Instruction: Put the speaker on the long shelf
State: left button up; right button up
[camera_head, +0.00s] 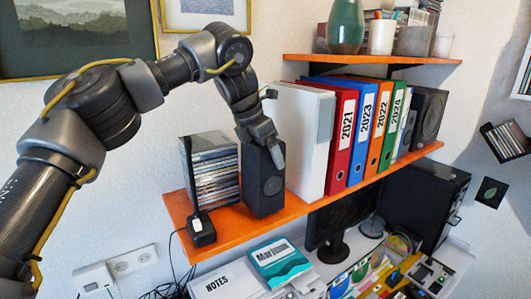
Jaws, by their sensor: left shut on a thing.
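A dark speaker (264,190) stands upright at the left part of the orange long shelf (225,228). It is between a stack of disc cases and a white binder. My left gripper (263,143) reaches down from above and is shut on the top of the speaker. The speaker's base appears to be at the shelf surface, close to the front edge; I cannot tell whether it bears its full weight there. A second dark speaker (429,119) stands at the right end of the same shelf. My right gripper is not in view.
Disc cases (212,168) and a small black device (202,232) stand left of the held speaker. A white binder (300,140) and several coloured binders (341,140) fill the shelf rightward. A shorter shelf (420,60) hangs above. A desk with a monitor (343,222) lies below.

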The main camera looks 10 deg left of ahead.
pick_arm(q)
jog(key=shift+w+a+f, duration=0.25)
jog(key=shift+w+f, duration=0.75)
jog(key=shift+w, duration=0.15)
jog(key=o, duration=1.8)
jog(key=shift+s+r, duration=0.1)
jog(key=shift+s, duration=0.25)
jog(key=shift+o, duration=0.2)
jog(key=v, duration=1.2)
jog(key=shift+d+r, duration=0.1)
jog(key=shift+r, duration=0.05)
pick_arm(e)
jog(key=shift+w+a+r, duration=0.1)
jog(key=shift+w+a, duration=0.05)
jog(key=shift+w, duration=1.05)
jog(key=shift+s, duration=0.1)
